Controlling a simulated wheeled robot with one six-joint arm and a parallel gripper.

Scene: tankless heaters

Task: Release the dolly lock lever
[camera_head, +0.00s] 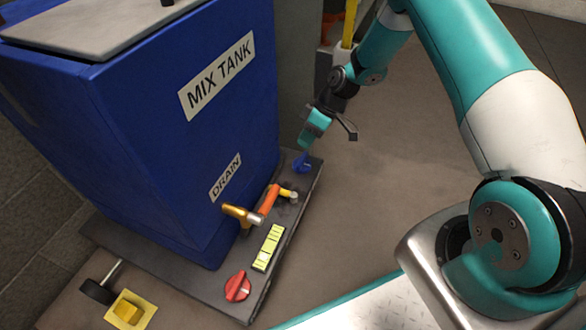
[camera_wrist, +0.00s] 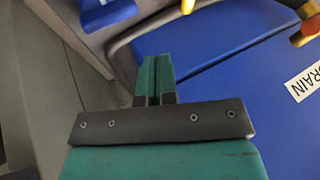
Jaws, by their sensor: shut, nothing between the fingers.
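No part carries a readable dolly lock label, so I cannot tell for sure which one is the lock lever. A small blue handle-like part (camera_head: 302,162) sits at the far right corner of the dark dolly base (camera_head: 205,290). A red knob (camera_head: 238,287) is on the near corner, and a yellow pedal-like part (camera_head: 130,310) is at the lower left. My gripper (camera_head: 306,147) points down just above the blue part; I cannot tell whether they touch. In the wrist view its teal fingers (camera_wrist: 153,72) are together and empty.
The blue mix tank (camera_head: 150,130) stands on the dolly. A brass drain spout (camera_head: 242,215) with an orange handle (camera_head: 268,199) sticks out at its foot. A yellow-green striped block (camera_head: 268,247) lies on the base. The floor (camera_head: 390,180) to the right is clear.

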